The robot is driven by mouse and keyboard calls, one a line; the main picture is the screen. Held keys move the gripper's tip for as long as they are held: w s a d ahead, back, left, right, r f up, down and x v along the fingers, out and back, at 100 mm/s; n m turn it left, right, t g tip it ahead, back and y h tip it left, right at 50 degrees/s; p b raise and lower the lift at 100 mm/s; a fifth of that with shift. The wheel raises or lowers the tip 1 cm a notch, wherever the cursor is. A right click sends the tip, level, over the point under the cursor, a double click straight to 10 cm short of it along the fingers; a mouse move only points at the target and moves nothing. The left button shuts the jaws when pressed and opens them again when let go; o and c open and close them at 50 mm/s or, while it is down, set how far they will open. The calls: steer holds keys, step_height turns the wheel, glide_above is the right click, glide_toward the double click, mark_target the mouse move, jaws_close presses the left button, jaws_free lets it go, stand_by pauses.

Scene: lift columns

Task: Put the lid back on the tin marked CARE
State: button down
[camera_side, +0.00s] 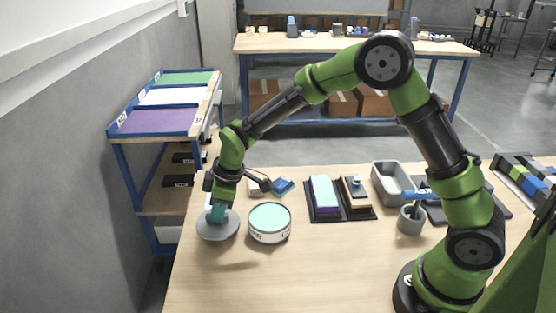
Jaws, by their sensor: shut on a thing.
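A round white tin (269,236) stands on the table in the side view. Its top shows a pale mint surface, and dark lettering on its side is too small to read surely. A grey round lid (217,231) is just left of the tin, apart from its top. My gripper (217,212) points down and is shut on the lid's teal knob. A faint shadow on the table below suggests that the lid is raised. The fingertips are small and partly hidden.
Behind the tin lie a blue item (283,186) and a small box. To the right are a dark tray (325,215) with blocks, a grey bin (392,184) and a grey cup (411,221). The front of the table (300,285) is clear.

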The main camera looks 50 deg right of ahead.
step_height(320, 180, up, 5)
steer(key=shift+r, duration=0.15)
steer(key=s+d+r+m, duration=0.1)
steer(key=s+d+r, duration=0.25)
steer(key=d, duration=0.35)
steer(key=shift+n, duration=0.5)
steer(key=shift+s+d+f, duration=0.4)
steer(key=shift+s+f, duration=0.4)
steer(key=shift+f, duration=0.3)
steer(key=shift+s+d+f, duration=0.4)
steer(key=shift+s+f, duration=0.45)
steer(key=shift+f, duration=0.25)
steer(key=shift+s+d+f, duration=0.4)
steer(key=shift+s+f, duration=0.4)
steer(key=shift+f, duration=0.3)
steer(key=shift+f, duration=0.15)
steer(key=c, duration=0.5)
jaws_free()
